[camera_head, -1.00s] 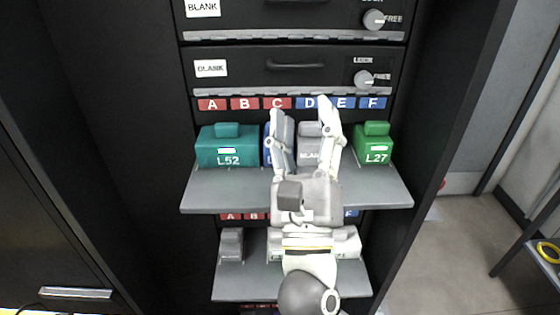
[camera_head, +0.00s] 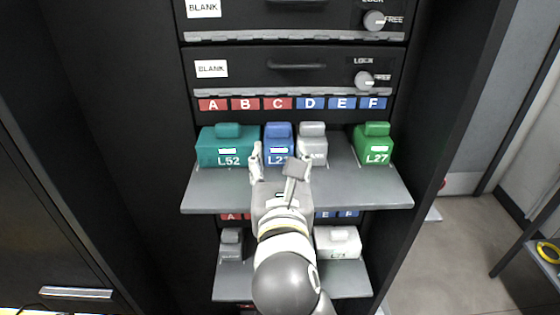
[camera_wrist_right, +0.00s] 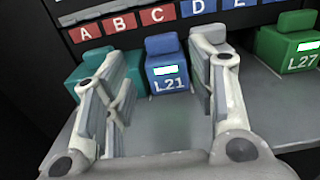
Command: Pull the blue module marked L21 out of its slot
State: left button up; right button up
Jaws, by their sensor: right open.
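The blue module (camera_head: 278,143) stands on the upper grey shelf, between the teal module L52 and a grey blank module. In the right wrist view the blue module (camera_wrist_right: 167,75) shows its L21 label and a knob on top. My right gripper (camera_head: 281,160) is in front of it. Its fingers are open and empty, spread to either side of the blue module in the right wrist view (camera_wrist_right: 160,85), with a gap in front of the module. My left gripper is not in view.
The teal module L52 (camera_head: 226,150) is at left, the grey blank module (camera_head: 313,140) close at right, and green L27 (camera_head: 374,145) further right. The shelf (camera_head: 370,195) has bare room in front. A lower shelf (camera_head: 240,285) holds grey and white modules.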

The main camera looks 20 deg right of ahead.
aim_at(279, 127)
jog(key=p+x, duration=0.2)
jog(key=x, duration=0.6)
jog(key=shift+w+d, duration=0.15)
jog(key=shift+w, duration=0.1)
jog(key=shift+x, duration=0.9)
jog(key=shift+f, duration=0.1)
